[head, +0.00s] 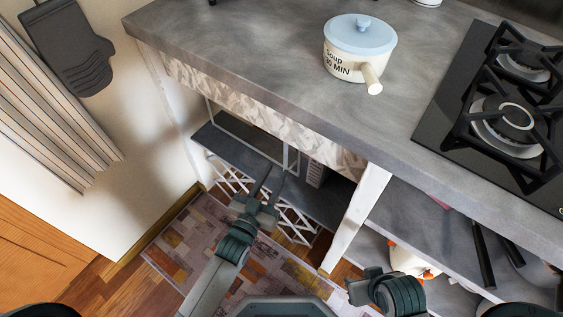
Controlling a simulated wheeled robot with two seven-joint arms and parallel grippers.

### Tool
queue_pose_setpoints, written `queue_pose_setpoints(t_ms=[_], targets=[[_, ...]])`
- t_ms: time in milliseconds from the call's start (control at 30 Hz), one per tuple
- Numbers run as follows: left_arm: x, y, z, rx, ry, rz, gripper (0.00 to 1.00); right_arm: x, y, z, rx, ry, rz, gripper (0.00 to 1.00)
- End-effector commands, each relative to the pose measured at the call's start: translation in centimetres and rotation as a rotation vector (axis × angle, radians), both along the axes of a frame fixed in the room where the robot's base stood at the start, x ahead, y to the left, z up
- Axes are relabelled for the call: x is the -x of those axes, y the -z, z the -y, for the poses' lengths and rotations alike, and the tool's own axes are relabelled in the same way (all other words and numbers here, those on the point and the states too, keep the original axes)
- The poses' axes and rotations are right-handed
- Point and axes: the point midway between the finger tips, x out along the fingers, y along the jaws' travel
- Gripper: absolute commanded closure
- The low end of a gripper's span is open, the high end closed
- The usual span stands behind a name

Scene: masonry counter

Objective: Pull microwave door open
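The microwave (248,134) stands on a dark shelf under the counter, its upper part hidden by the counter. Its door front looks dark with a pale frame, and a light upright bar (292,160) like a handle runs at its right side. A panel with vents or buttons (315,173) is right of the bar. The door looks shut, though the steep view makes this hard to tell. My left gripper (275,174) is open, its two fingers apart and pointing at the lower end of the bar. I cannot tell whether they touch it. My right gripper (356,287) is low in the picture, its fingers unclear.
The stone counter (230,45) overhangs the microwave. A white post (357,215) stands right of the shelf, with lower shelves of pans (482,255) beyond. A soup pot (352,65) and a gas hob (455,120) are on top. A patterned rug (185,245) covers the floor.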

Motion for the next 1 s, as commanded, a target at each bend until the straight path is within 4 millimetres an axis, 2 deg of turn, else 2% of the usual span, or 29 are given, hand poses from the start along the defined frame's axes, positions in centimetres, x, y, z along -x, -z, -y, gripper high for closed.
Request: queue_pose_setpoints(t_ms=[100,300,767,900,1000], targets=[[-1.9,0.0,0.9,0.001,0.0,0.002,0.7,0.0,0.1,-0.1,-0.004,-0.001,0.004,0.69],[-4.0,0.0,1.8,0.0,0.0,0.001,0.7,-0.2,0.1,-0.3,-0.009,-0.003,0.016,0.69],[-4.7,0.0,2.2,0.0,0.0,0.0,0.7,-0.3,0.0,-0.4,-0.012,-0.004,0.021,0.69],[-4.7,0.0,2.1,0.0,0.0,0.0,1.0,-0.2,0.0,-0.4,-0.012,-0.005,0.02,0.69],[-4.7,0.0,2.1,0.0,0.0,0.0,1.0,-0.2,0.0,-0.4,-0.011,-0.004,0.019,0.69]])
